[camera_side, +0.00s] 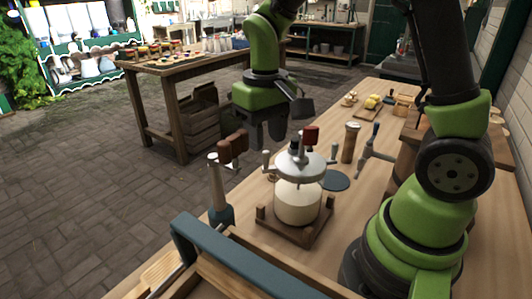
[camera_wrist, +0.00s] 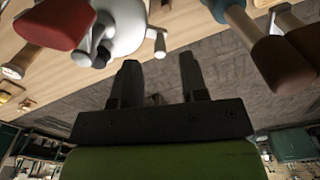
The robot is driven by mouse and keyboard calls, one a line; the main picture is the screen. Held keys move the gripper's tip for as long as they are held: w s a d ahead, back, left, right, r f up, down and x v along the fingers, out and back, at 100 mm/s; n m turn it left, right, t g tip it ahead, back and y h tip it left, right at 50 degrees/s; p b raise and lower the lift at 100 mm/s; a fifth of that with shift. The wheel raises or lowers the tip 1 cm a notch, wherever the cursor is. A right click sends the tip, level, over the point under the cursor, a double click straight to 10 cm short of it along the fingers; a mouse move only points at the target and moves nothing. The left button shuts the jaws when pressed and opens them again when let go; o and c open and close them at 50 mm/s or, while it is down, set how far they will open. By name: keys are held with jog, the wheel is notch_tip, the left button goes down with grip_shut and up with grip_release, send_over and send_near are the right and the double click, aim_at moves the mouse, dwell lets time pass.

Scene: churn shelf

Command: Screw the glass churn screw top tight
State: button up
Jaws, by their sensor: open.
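The glass churn jar (camera_side: 298,203) with pale cream contents stands upright in a wooden base frame (camera_side: 322,226) on the bench. Its metal screw top (camera_side: 300,166) sits on the jar, with side lugs and a crank with a red-brown knob (camera_side: 311,135). I cannot tell how tight the top is. In the wrist view the screw top (camera_wrist: 126,32) and red knob (camera_wrist: 52,22) are at upper left, beyond my fingers.
A wooden-handled tool (camera_side: 221,192) stands left of the churn; a pepper-mill-like wooden cylinder (camera_side: 350,143) and a blue-handled stand (camera_side: 371,145) are to the right. A blue disc (camera_side: 335,180) lies beside the jar. A blue rail (camera_side: 240,255) crosses the front.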

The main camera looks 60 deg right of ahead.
aim_at(266, 154)
jog(key=shift+f, duration=2.15)
grip_shut()
